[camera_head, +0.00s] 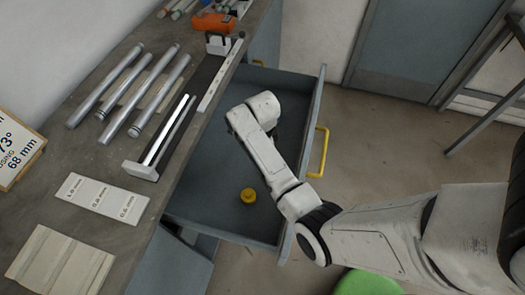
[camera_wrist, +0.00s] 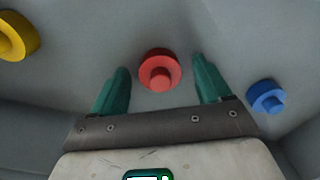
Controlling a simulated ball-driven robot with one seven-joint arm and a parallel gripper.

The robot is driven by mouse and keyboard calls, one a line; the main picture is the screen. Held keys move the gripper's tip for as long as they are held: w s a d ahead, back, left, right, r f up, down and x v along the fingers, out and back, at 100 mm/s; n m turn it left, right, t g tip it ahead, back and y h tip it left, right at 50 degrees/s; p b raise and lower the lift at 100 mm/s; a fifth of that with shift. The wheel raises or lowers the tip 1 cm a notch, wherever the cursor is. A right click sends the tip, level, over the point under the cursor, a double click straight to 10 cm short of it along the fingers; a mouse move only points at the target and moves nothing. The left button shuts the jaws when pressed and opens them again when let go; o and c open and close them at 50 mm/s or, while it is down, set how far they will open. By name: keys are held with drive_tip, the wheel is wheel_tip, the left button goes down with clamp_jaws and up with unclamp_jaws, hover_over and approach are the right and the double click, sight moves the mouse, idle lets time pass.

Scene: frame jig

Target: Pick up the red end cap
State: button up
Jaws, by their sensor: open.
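The red end cap (camera_wrist: 159,70) shows in the wrist view, a round cap with a smaller raised knob, lying on the grey floor of the open drawer. My gripper (camera_wrist: 160,78) is open, with its two green fingers apart and the red cap between and just beyond their tips. The cap appears free of both fingers; the height gap is hard to judge. In the head view my arm reaches down into the drawer (camera_head: 215,195) and hides the red cap and the gripper fingers.
A yellow cap (camera_head: 248,195) lies in the drawer, seen at left in the wrist view. A blue cap (camera_wrist: 266,97) sits close to the right finger. Drawer walls surround my gripper. The workbench (camera_head: 130,180) beside it holds several metal tubes (camera_head: 140,90) and a jig.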

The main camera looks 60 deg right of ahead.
drive_tip(key=shift+f, duration=0.15)
drive_tip(key=c, duration=1.1)
